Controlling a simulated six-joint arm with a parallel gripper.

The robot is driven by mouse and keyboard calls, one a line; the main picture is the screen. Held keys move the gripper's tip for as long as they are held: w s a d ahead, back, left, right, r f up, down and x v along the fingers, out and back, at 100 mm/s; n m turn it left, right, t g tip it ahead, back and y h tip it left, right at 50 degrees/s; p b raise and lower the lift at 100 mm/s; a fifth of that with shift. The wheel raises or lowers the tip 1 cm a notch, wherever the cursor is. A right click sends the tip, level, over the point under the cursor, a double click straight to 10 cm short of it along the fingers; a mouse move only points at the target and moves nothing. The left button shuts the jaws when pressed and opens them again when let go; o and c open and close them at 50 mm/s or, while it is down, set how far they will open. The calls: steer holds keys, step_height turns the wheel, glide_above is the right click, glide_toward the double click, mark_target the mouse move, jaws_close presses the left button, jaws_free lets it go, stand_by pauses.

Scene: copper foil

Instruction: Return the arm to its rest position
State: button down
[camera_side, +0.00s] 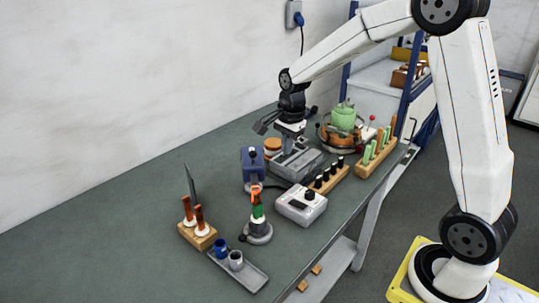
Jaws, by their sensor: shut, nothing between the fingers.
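My arm, white with black joints, reaches from its base at the lower right up and over to the bench. My gripper (264,125) is the small dark end below the wrist. It is shut with nothing in it. It hangs over the far part of the green bench top (130,235), in front of the wall. In the picture it is just above a grey machine (298,163) and a round orange-brown piece (272,144). The gap between them is hard to judge from this angle.
A green-topped copper-coloured pot (343,118) and wooden racks with green (376,148) and black-capped (331,176) tools stand right of my gripper. Nearer are a blue device (252,164), a grey control box (301,205), a tool stand (258,228) and a tray (240,268). The left bench is clear.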

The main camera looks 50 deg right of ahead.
stand_by(0.3)
steer(key=s+a+f+n, duration=0.2)
steer(key=s+a+n, duration=0.2)
steer(key=s+n, duration=0.3)
steer(key=s+a+f+n+t, duration=0.1)
steer(key=s+a+f+n, duration=0.2)
steer(key=s+a+n, duration=0.2)
steer(key=s+n, duration=0.3)
steer(key=n, duration=0.3)
steer(key=shift+f+t, duration=0.25)
steer(key=shift+t, duration=0.05)
